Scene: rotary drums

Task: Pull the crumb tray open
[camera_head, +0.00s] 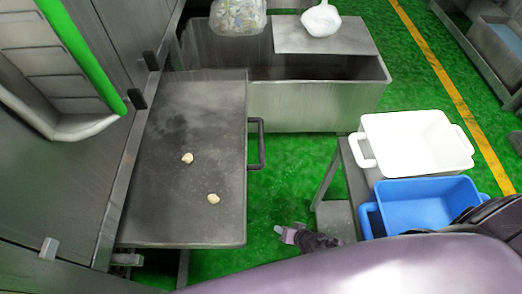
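The crumb tray appears to be the flat grey metal tray (185,125) beside the machine at left. Two small pale crumbs lie on it, one crumb (187,158) near the middle and another crumb (213,198) nearer me. Its dark bar handle (260,144) sticks out from the right edge, with nothing touching it. A gripper, apparently my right gripper (288,234), is low over the green floor, below and right of the handle and apart from it. It is small and partly hidden by my purple arm, so its opening is unclear. My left gripper is not in view.
A grey metal bin (315,105) stands beyond the tray, with a white scoop-like object (321,19) on its lid. A white tub (415,138) and a blue tub (425,204) sit on a stand at right. Green floor is clear between handle and stand.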

